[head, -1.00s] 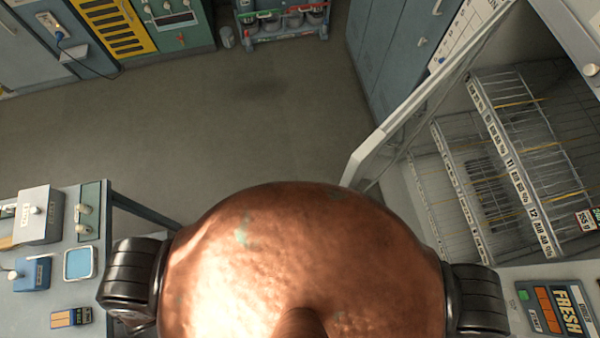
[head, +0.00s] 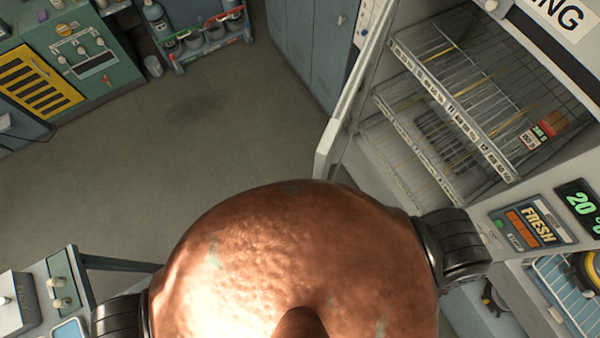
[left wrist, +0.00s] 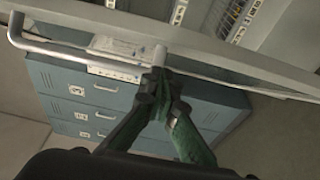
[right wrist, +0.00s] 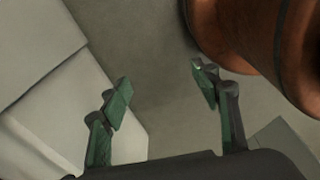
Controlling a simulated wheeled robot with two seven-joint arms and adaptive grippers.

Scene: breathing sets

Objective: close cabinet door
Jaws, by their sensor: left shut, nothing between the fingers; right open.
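The cabinet (head: 480,195) stands open at the right of the head view, with wire shelves (head: 445,90) inside. Its door (head: 328,150) stands out from the front, seen nearly edge-on. In the left wrist view, the pale door frame (left wrist: 225,65) crosses the picture, with a silver bar handle (left wrist: 70,48) on it. My left gripper (left wrist: 160,82) is shut and empty, its tips overlapping the right end of the handle; I cannot tell if they touch. My right gripper (right wrist: 163,86) is open and empty, above the floor. Neither gripper shows in the head view.
Blue-grey lockers (head: 312,45) stand behind the door. A worktable (head: 50,270) is at lower left, and a rack of bottles (head: 205,42) stands at the back. The floor (head: 190,140) between is clear. A pale panel (right wrist: 65,95) lies left of my right gripper.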

